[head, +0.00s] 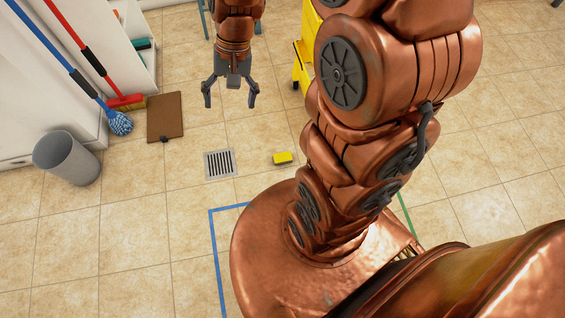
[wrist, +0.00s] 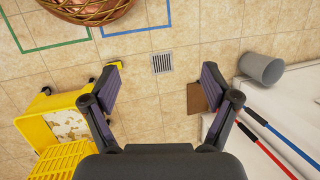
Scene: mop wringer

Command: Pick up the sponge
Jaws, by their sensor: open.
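A small yellow sponge (head: 282,158) lies on the tiled floor in the head view, just right of a drain grate and close to my base. In the wrist view the sponge (wrist: 116,65) shows beyond the tip of the left finger, which partly borders it. My gripper (head: 230,103) is open and empty, pointing down well above the floor. In the head view it is farther from my base than the sponge and to its left.
A floor drain (head: 220,164) lies left of the sponge. A yellow mop bucket (wrist: 58,125) stands on the left of the wrist view. A grey bin (head: 68,158), a brown board (head: 165,117), a blue mop (head: 121,124) and a red broom (head: 127,101) are at the left. Floor around the sponge is clear.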

